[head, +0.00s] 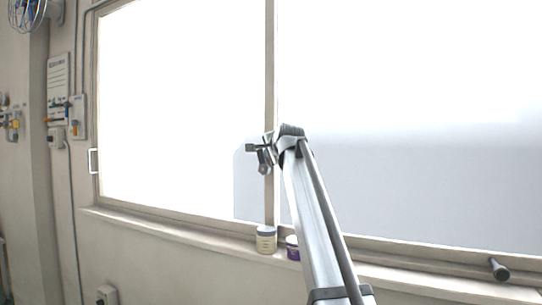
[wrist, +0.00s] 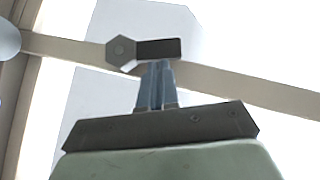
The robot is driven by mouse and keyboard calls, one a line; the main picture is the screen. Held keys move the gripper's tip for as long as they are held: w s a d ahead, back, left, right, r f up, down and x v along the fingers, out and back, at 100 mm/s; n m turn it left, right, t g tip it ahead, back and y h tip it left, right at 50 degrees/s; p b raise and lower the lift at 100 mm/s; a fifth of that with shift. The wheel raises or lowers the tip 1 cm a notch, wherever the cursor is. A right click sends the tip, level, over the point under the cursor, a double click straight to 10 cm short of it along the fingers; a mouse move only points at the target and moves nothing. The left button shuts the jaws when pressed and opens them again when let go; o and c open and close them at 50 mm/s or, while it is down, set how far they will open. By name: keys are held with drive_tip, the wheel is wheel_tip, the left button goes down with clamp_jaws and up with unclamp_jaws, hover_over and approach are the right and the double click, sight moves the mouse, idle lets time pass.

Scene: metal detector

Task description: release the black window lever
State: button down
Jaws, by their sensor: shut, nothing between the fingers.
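The black window lever (wrist: 157,48) shows in the wrist view as a dark bar with a hexagonal hub, mounted on the beige window bar. Its bar points to the right of the hub there. My gripper (wrist: 158,66) has its fingers shut together with nothing between them, and the tips appear right at the lower edge of the lever's bar. I cannot tell whether they touch it. In the head view the lever (head: 251,148) is a small dark shape at the window's middle upright, and my gripper (head: 263,160) is beside it, small and partly merged with it.
The window's middle upright (head: 270,70) runs between two bright panes. On the sill below stand a cream jar (head: 266,239) and a purple jar (head: 292,247), the latter partly hidden by my arm. A dark handle-like object (head: 499,269) lies on the sill at right.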

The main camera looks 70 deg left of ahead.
sight(259, 153)
drive_tip(key=shift+s+a+r+n+h, duration=0.15)
drive_tip(key=shift+s+a+n+h, duration=0.1)
drive_tip(key=shift+s+a, duration=0.4)
drive_tip(key=shift+s+a+r+n+h, duration=0.15)
drive_tip(key=shift+s+a+h, duration=0.1)
drive_tip(key=shift+s+a, duration=0.3)
drive_tip(key=shift+s+a+f, duration=0.3)
drive_tip(key=shift+s+a, duration=0.2)
drive_tip(key=shift+a, duration=0.05)
drive_tip(key=shift+s+a+f, duration=0.3)
drive_tip(key=shift+s+a, duration=0.2)
drive_tip(key=shift+a, duration=0.05)
drive_tip(key=shift+s+f, duration=0.1)
